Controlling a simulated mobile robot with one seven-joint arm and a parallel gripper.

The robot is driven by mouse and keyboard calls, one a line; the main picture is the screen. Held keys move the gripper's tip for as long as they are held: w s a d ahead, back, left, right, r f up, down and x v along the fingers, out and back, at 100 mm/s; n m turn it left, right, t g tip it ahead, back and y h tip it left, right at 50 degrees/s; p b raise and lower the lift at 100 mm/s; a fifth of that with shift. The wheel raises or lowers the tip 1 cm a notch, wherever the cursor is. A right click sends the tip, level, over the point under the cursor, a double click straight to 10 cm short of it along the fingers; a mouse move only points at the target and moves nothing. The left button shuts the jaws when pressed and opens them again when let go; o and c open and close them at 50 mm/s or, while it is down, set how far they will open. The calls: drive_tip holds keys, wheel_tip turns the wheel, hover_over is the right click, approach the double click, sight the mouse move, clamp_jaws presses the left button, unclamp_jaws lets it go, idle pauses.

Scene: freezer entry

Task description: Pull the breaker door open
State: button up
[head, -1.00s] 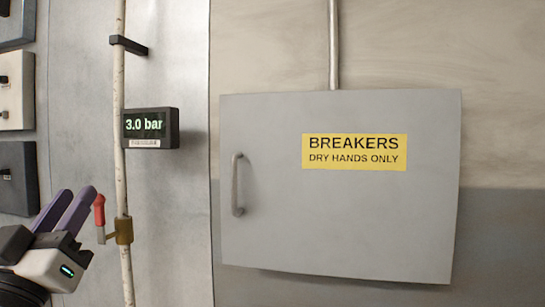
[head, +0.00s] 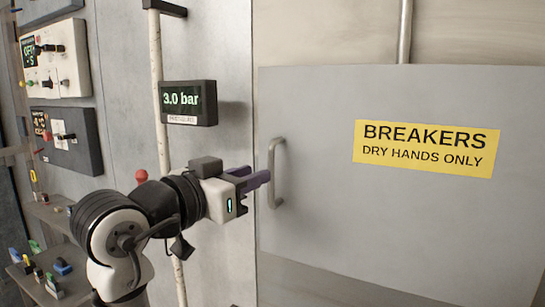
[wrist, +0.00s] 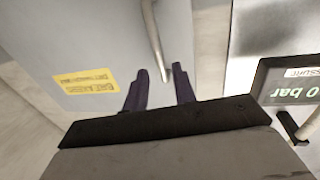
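The grey breaker door (head: 400,230) bears a yellow "BREAKERS DRY HANDS ONLY" label (head: 426,150) and looks shut. Its upright metal bar handle (head: 273,180) is at the door's left edge. My gripper (head: 257,175) has purple fingers and points right, with its tips just left of the handle at about its mid-height. In the wrist view the fingers of my gripper (wrist: 161,70) are spread apart, and the handle (wrist: 154,40) appears in the gap between them. The fingers are not closed on it. I cannot tell whether the tips reach past the bar.
A "3.0 bar" display (head: 188,102) is on the wall above my gripper, beside a vertical white pipe (head: 160,110). Switch panels (head: 55,65) are on the left. A shelf with small coloured items (head: 45,280) is at lower left. A conduit (head: 405,30) runs above the box.

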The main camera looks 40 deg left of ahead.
sight(271, 205)
drive_tip(key=w+p, duration=0.1)
drive_tip(key=w, duration=0.5)
drive_tip(key=shift+a+p, duration=0.1)
drive_tip(key=shift+p, duration=0.3)
drive_tip(key=shift+c, duration=0.4)
clamp_jaws()
